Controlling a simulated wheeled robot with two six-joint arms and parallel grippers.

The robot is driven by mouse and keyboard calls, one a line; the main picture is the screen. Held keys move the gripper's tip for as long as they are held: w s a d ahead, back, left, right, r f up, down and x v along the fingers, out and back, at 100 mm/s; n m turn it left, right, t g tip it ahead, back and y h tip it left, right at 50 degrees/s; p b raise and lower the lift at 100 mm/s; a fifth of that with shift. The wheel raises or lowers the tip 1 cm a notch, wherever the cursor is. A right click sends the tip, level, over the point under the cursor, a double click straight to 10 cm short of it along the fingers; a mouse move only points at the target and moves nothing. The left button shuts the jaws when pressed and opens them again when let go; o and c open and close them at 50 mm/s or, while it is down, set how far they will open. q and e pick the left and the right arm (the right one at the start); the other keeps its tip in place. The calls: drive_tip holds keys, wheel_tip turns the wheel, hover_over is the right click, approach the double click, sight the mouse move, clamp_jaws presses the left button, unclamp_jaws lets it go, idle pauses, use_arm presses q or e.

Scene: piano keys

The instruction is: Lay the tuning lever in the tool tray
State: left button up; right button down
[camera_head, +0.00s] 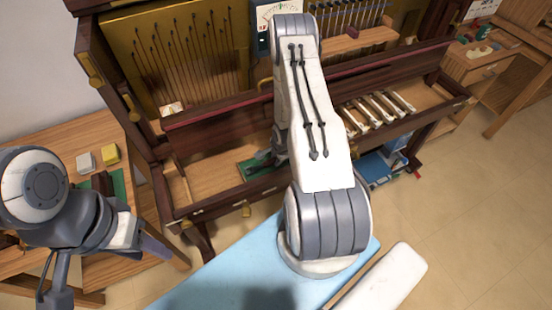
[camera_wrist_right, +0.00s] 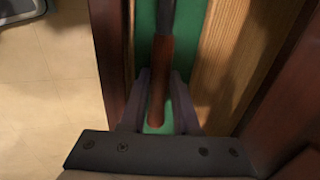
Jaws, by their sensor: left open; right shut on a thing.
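The tuning lever (camera_wrist_right: 160,84) has a reddish-brown handle and a dark shaft that runs out of the top of the right wrist view. My right gripper (camera_wrist_right: 160,92) is shut on its handle. A green surface, seemingly the bed of the tool tray (camera_wrist_right: 145,40), lies under the lever; I cannot tell whether they touch. In the head view the green tray (camera_head: 249,172) sits in the open key bed at the piano's front, and my right arm hides part of it. My left gripper (camera_head: 150,243) is open and empty, far left of the tray.
Dark wooden rails of the piano (camera_head: 225,203) border the tray closely. Several pale keys (camera_head: 378,106) lie at the right of the key bed. A side table (camera_head: 93,145) stands at the left with yellow and grey blocks. A light blue bench top (camera_head: 215,285) is in front.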

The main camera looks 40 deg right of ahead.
drive_tip(key=shift+f, duration=0.2)
drive_tip(key=c, duration=0.6)
unclamp_jaws()
drive_tip(key=shift+o, duration=0.2)
drive_tip(key=shift+s, duration=0.1)
drive_tip(key=p+v, duration=0.6)
drive_tip(key=v, duration=0.1)
drive_tip(key=shift+s+r, duration=0.15)
drive_tip(key=shift+s, duration=0.25)
drive_tip(key=shift+a, duration=0.1)
